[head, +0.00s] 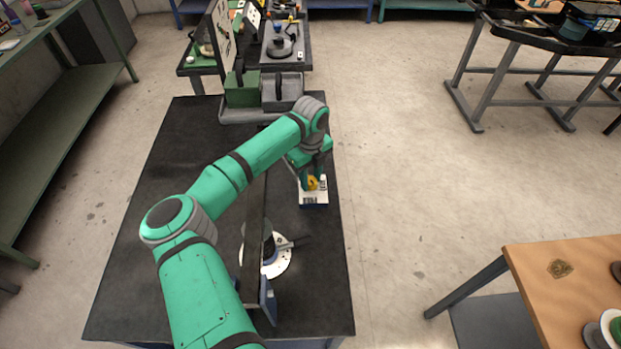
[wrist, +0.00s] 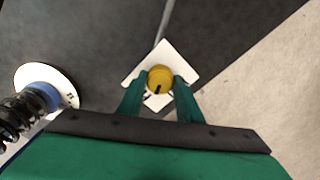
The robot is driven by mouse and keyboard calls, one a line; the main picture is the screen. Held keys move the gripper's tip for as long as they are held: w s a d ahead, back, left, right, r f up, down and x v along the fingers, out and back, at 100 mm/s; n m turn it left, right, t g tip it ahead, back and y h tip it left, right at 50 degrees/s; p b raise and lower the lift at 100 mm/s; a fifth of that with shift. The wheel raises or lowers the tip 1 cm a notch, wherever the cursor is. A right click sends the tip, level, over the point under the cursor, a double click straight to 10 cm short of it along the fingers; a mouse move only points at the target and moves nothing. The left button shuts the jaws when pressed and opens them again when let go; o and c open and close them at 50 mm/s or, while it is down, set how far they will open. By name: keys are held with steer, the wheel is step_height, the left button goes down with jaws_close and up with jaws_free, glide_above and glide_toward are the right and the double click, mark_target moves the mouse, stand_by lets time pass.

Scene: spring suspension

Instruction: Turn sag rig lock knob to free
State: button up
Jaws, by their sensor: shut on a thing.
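The lock knob (wrist: 160,79) is yellow with a dark pointer mark, and sits on a white square plate (wrist: 188,60). In the wrist view my gripper (wrist: 159,84) has one green finger on each side of the knob, shut on it. The mark points down and slightly left in that view. In the head view the knob (head: 312,183) shows under my gripper (head: 308,178), above a white label panel (head: 313,198) with dark print. The print is too small to read, and my wrist partly hides the knob.
The rig's dark upright (head: 254,240) and a white round dial plate (head: 283,262) stand on the black table (head: 180,170), left of and nearer than the knob. A coil spring (wrist: 18,113) shows at the wrist view's left. Green and grey blocks (head: 243,90) stand at the table's far end.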

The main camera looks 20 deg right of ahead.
mark_target(310, 180)
steer(key=shift+m, duration=2.5)
steer(key=o, duration=1)
steer(key=shift+o, duration=0.2)
step_height(310, 180, up, 11)
steer(key=shift+f, duration=0.1)
